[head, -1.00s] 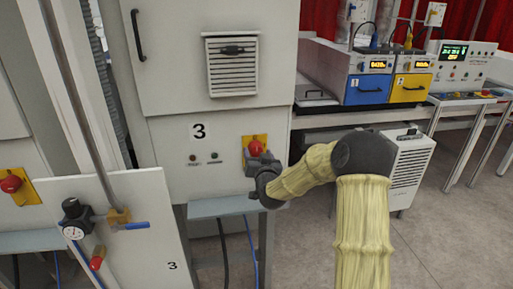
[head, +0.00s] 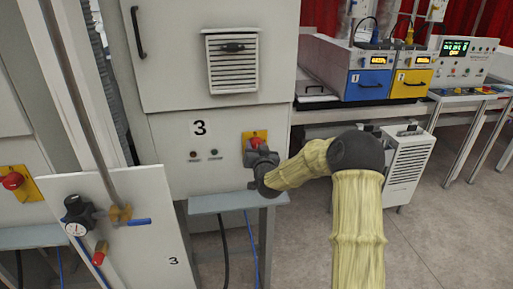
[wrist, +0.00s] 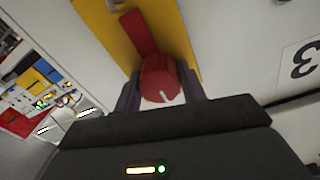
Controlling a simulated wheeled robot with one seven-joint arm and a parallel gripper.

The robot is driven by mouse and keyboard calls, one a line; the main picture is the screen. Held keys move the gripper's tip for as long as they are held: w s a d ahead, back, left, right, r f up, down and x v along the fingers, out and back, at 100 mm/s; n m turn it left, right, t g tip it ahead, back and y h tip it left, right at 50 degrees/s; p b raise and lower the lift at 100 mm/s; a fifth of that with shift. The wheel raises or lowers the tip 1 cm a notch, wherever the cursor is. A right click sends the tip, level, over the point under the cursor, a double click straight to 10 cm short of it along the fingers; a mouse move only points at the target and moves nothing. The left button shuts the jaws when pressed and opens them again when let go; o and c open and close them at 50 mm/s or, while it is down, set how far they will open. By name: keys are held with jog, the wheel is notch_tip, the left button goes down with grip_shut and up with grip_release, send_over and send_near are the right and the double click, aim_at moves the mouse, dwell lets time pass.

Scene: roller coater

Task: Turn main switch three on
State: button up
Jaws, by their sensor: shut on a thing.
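Main switch three is a red rotary knob (head: 254,142) on a yellow plate (head: 248,135), on the grey cabinet marked 3. In the wrist view the red knob (wrist: 161,80) sits between the two fingers of my gripper (wrist: 160,92), which is shut on it. A red bar reaches from the knob along the yellow plate (wrist: 105,30). A white mark shows on the knob's face. In the head view my gripper (head: 256,157) covers the lower part of the switch.
Two small indicator lamps (head: 204,154) sit left of the switch. A panel (head: 125,215) with a gauge and valves stands at the front left. Another red switch (head: 13,181) is at the far left. A small grey shelf (head: 222,203) is below.

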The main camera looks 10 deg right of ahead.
jog(key=shift+f+m+b, duration=0.1)
jog(key=shift+m+b, duration=0.3)
jog(key=shift+b, duration=0.15)
jog(key=m+b, duration=0.2)
jog(key=b, duration=0.1)
jog(key=shift+f, duration=0.15)
jog(key=m+b, duration=0.5)
jog(key=b, duration=0.1)
jog(key=shift+m, duration=0.4)
jog(key=m+b, duration=0.5)
jog(key=b, duration=0.1)
jog(key=shift+f, duration=0.1)
jog(key=m+b, duration=0.4)
jog(key=shift+r+m, duration=0.2)
jog(key=shift+m, duration=0.1)
jog(key=o, duration=1)
jog(key=shift+s, duration=0.15)
